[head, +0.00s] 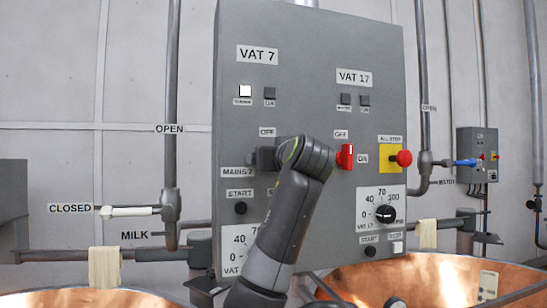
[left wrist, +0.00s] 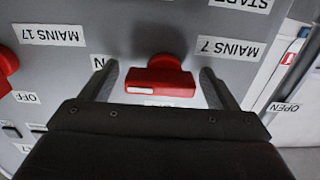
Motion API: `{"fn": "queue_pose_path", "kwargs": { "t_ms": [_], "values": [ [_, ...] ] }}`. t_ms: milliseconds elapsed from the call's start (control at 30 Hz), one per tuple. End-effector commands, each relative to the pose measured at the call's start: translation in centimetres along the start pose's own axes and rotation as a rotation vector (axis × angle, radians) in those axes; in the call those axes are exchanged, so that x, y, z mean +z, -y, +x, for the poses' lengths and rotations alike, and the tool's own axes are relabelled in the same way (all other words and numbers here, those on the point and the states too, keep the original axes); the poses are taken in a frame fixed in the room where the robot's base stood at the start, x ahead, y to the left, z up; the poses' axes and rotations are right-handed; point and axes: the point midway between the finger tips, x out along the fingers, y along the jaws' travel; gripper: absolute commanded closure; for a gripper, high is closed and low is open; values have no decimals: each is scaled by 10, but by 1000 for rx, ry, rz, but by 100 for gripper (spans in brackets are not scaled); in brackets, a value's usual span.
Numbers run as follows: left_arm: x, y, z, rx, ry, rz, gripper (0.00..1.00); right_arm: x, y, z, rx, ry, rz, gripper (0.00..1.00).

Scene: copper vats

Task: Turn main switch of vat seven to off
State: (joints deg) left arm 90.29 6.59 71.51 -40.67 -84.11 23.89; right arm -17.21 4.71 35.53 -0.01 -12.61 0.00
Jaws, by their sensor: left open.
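The MAINS 7 switch, a red rotary handle (left wrist: 160,82), shows in the left wrist view, which sees the panel upside down. Its bar lies crosswise, with the white mark at the end towards the partly hidden ON label (left wrist: 98,62). My left gripper (left wrist: 157,72) is open, with one finger on each side of the handle; I cannot tell whether they touch it. In the head view the MAINS 7 label (head: 238,172) and OFF label (head: 267,132) show on the grey control panel (head: 310,50), but my left arm hides the switch. My right gripper is in neither view.
The similar red vat 17 switch (head: 345,157) is just right of my wrist, with a red stop button (head: 404,158) beyond. A VAT 7 dial plate (head: 236,240) is partly behind my arm. Copper vats (head: 420,280) stand below; a pipe valve handle (head: 130,211) is left.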

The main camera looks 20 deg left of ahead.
Motion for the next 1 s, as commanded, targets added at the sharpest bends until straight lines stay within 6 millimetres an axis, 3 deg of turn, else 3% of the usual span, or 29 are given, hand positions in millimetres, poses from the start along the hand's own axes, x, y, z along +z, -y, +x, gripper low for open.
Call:
{"fn": "queue_pose_path", "kwargs": {
  "t_ms": [100, 433, 767, 1000],
  "values": [
    [0, 0, 0, 0, 0, 0, 21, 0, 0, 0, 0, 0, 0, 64],
    [0, 0, 0, -1, 0, 1, 63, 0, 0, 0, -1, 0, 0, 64],
    [0, 0, 0, 0, 0, -49, 63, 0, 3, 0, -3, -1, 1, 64],
    [-1, 0, 0, 0, 0, -200, 63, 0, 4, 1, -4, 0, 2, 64]
  ]
}}
